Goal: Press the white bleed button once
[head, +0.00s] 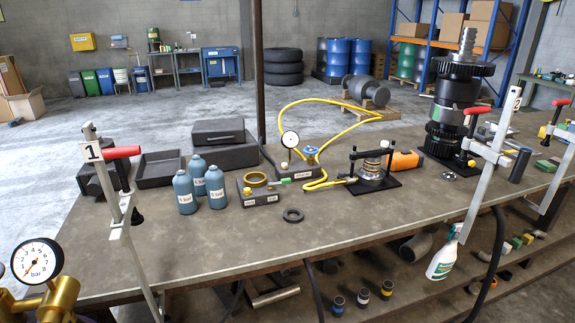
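A block with a round white gauge (290,140) and a blue knob (311,151) stands near the middle of the workbench (215,240). A yellow hose (345,103) loops behind it, and its front end runs toward a black clamping fixture (370,180) holding a stack of rings. A small green part (285,181) and a pale label sit on the block's front. I cannot make out a white bleed button for certain at this size. Neither of my grippers shows in the head view.
Blue bottles (186,192) and a block with a brass ring (256,180) stand left of the gauge block. A black ring (293,215) lies in front. Tall red-handled clamps (118,200) rise at the bench edges. A brass-mounted gauge (37,262) is at lower left.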

